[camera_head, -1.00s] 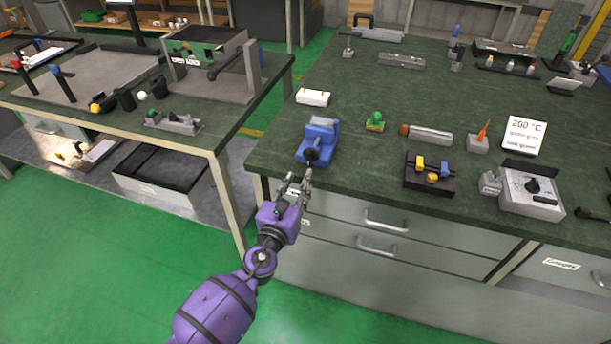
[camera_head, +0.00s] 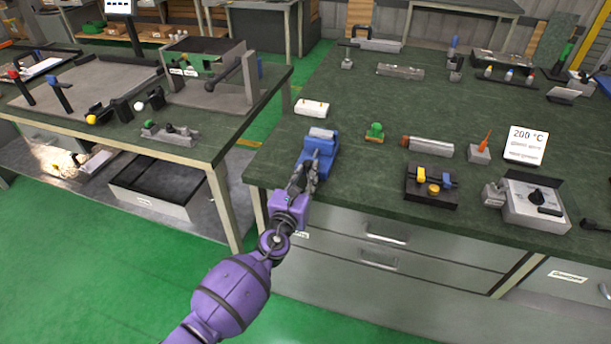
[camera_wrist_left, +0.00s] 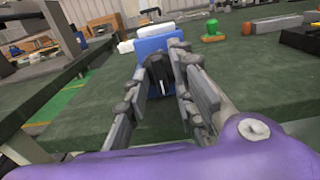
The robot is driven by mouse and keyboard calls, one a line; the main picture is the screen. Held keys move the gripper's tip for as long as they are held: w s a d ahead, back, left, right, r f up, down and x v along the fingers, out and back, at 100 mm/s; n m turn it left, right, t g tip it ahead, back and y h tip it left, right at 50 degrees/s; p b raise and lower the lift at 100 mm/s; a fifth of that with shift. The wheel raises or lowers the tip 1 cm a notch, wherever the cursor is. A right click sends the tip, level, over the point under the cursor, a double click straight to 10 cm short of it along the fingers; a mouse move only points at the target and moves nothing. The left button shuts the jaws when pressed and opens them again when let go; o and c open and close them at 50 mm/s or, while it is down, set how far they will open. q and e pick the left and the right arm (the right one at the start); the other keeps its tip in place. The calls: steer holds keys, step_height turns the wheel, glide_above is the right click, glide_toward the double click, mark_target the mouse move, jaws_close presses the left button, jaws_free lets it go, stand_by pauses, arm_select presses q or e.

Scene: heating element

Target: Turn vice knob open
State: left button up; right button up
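The blue vice (camera_head: 318,150) sits at the near left corner of the green-topped workbench. It also shows in the left wrist view (camera_wrist_left: 152,44), with its dark knob (camera_wrist_left: 157,72) facing me. My left gripper (camera_head: 303,176) is at the vice's near side. In the left wrist view its fingers (camera_wrist_left: 163,88) are apart, one on each side of the knob; whether they touch it I cannot tell. In the head view the gripper hides the knob. My right gripper is in neither view.
A white block (camera_head: 311,107) lies behind the vice, and a green knob piece (camera_head: 375,132) stands to its right. A dark block with yellow parts (camera_head: 431,187) is further right. Drawers with handles (camera_head: 387,235) are below the bench edge. Another table (camera_head: 215,137) stands to the left.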

arm_select(q)
jaws_close()
